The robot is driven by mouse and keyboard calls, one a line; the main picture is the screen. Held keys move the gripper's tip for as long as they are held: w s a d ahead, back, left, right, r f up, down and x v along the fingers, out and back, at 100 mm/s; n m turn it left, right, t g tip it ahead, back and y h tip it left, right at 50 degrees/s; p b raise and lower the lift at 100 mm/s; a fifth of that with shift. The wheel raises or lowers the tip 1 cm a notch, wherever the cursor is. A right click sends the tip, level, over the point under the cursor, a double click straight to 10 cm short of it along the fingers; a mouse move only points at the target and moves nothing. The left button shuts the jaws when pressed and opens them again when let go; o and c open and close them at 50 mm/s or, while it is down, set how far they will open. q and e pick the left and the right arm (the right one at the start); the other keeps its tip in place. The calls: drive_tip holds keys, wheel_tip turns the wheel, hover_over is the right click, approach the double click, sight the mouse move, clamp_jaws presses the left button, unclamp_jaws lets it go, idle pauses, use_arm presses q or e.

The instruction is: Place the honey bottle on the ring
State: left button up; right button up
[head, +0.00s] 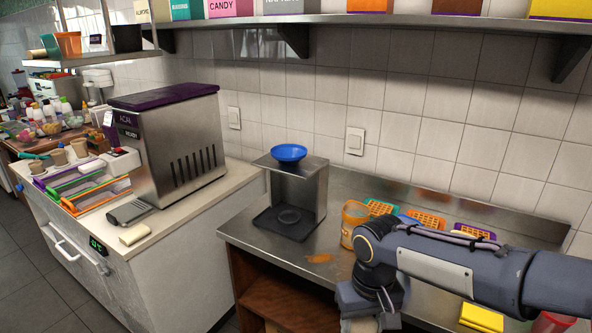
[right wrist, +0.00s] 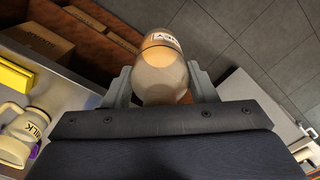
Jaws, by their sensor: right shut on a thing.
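The honey bottle (right wrist: 162,82) is clear with an amber band and a partly readable label. It sits between the two fingers of my right gripper (right wrist: 162,88), which is shut on it. In the right wrist view the bottle is over the floor side, beyond the counter's front edge. The head view shows my right arm from the right, but its fingers and the bottle are not visible there. A round dark ring (head: 290,217) lies on the black base inside the metal stand (head: 315,190), apart from the bottle. My left gripper is not in view.
A blue bowl (head: 289,153) tops the stand. An orange-tinted jar (head: 354,218) and colourful trays (head: 425,219) stand to its right. A yellow block (head: 482,318) is near the front. A milk jug (right wrist: 27,131) shows in the wrist view. An open shelf is below the counter.

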drive_tip(key=w+d+f+m, duration=0.1)
drive_tip(key=d+f, duration=0.2)
drive_tip(key=f, duration=0.5)
drive_tip(key=w+d+f+m, duration=0.1)
drive_tip(key=d+f, duration=0.3)
drive_tip(key=f, duration=0.5)
drive_tip(key=shift+w+d, duration=0.15)
drive_tip(key=shift+w, duration=0.6)
drive_tip(key=shift+r, duration=0.15)
